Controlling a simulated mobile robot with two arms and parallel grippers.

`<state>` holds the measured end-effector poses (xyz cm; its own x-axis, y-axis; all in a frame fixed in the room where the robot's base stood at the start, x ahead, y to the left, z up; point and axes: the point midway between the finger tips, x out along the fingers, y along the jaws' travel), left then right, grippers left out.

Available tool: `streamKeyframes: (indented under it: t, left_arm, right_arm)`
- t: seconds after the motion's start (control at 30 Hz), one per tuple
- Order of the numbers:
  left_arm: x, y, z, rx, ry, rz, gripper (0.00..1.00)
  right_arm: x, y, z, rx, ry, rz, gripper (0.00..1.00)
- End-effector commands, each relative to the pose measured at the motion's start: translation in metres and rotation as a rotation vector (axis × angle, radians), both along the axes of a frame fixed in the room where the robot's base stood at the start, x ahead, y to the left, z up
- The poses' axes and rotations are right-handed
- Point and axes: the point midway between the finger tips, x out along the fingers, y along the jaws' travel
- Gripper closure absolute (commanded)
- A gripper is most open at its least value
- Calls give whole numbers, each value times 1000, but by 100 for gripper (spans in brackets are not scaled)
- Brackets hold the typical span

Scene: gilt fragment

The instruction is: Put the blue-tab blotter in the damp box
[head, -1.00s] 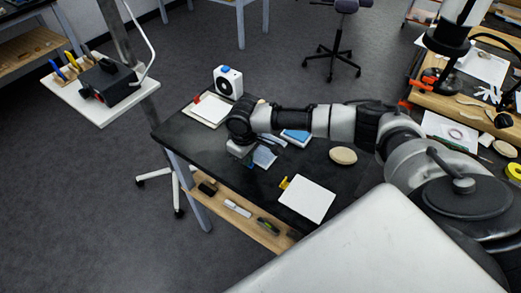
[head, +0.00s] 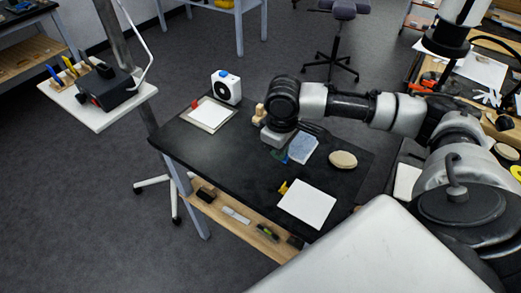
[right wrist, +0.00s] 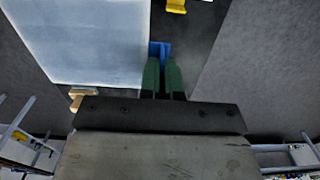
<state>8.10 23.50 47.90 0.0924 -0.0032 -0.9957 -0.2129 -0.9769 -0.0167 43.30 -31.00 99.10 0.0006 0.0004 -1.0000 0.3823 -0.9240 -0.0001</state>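The blue-tab blotter (head: 302,148) is a pale blue-grey sheet over the dark table, to the right of my right gripper (head: 277,154). In the right wrist view the sheet (right wrist: 85,40) fills the upper left, and its blue tab (right wrist: 160,48) is between the green fingers of my right gripper (right wrist: 162,65), which look closed on it. The gap between sheet and table cannot be judged. I cannot make out the damp box for certain; the blue-edged box seen earlier is hidden now. My left gripper is not in view.
A white pad with a yellow tab (head: 307,205) lies on the dark table (head: 230,150) in front. A pad with a red tab (head: 210,114), a white fan-like box (head: 226,86), a wooden piece (head: 259,114) and a beige oval (head: 343,159) stand around. The left-middle tabletop is clear.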

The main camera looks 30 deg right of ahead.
Motion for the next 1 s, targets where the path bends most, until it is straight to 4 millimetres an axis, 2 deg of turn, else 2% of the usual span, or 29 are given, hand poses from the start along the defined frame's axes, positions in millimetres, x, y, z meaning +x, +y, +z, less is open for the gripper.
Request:
streamKeyframes:
  t: [0.23,0.37,0.47,0.6,0.73,0.9,1.0]
  left_arm:
    - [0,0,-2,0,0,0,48]
    - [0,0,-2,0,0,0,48]
    - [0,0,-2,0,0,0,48]
    - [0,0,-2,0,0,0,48]
    - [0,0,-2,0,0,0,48]
    - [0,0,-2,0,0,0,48]
    - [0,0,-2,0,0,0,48]
  right_arm:
    - [-13,-9,9,0,0,0,100]
    - [-15,-2,9,2,3,-9,100]
    - [-19,18,8,5,10,-51,100]
    - [-30,60,10,5,17,-160,100]
    - [-41,92,14,3,12,-268,100]
    - [-52,116,18,3,4,-365,100]
    - [-53,120,19,2,0,-390,100]
